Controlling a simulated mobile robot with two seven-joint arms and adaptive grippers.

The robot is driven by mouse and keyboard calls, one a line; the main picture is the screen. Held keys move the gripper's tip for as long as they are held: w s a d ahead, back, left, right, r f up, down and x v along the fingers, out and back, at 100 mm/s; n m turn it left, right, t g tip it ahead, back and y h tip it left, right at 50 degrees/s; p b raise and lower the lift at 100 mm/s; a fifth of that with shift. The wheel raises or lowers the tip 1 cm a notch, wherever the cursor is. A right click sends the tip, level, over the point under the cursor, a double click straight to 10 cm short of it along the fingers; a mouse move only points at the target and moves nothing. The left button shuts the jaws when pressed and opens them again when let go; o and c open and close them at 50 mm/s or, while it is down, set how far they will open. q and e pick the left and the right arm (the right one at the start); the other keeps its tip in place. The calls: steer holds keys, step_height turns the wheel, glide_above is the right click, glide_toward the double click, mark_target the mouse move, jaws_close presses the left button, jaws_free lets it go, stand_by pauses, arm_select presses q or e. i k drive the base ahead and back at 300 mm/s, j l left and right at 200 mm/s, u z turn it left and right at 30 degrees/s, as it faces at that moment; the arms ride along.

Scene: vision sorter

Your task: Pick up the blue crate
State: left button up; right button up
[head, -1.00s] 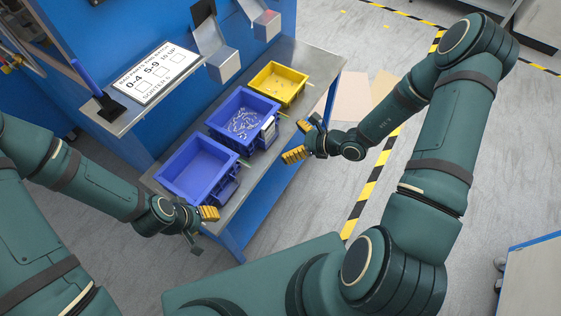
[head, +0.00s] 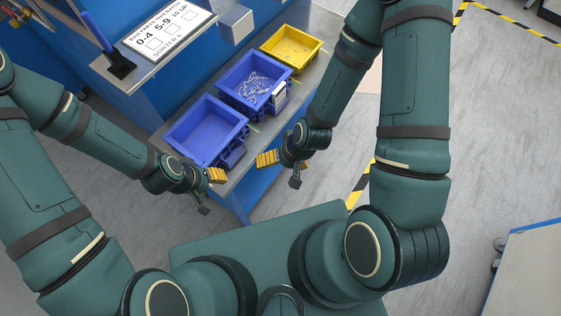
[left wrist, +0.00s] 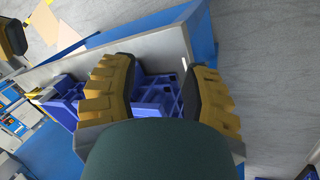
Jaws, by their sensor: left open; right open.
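An empty blue crate (head: 197,147) sits at the near end of the metal bench. A second blue crate (head: 232,94), holding small pale parts, stands just behind it. My left gripper (head: 215,175) is open beside the empty crate's near side. In the left wrist view its two yellow-padded fingers (left wrist: 160,92) are apart, with part of a blue crate (left wrist: 154,109) showing beyond and between them; contact cannot be told. My right gripper (head: 268,159) is open and empty, to the right of the empty crate and off the bench's front edge.
A yellow crate (head: 311,49) stands at the far end of the bench (head: 240,183). A sorting sign (head: 165,30) and a dark stand with a blue upright (head: 119,66) are on the raised shelf behind. Grey floor (head: 315,185) lies in front.

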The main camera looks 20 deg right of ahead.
mark_target(248, 86)
steer(key=l+u, duration=0.15)
steer(key=u, duration=0.3)
steer(key=l+u, duration=0.2)
steer(key=u, duration=0.25)
steer(key=l+u, duration=0.2)
steer(key=u, duration=0.25)
steer(key=k+l+u, duration=0.15)
steer(key=l, duration=0.15)
steer(key=l+u, duration=0.15)
steer(key=l, duration=0.15)
steer(key=k+l+u, duration=0.15)
steer(key=l, duration=0.7)
steer(key=i, duration=0.1)
steer(key=u, duration=0.05)
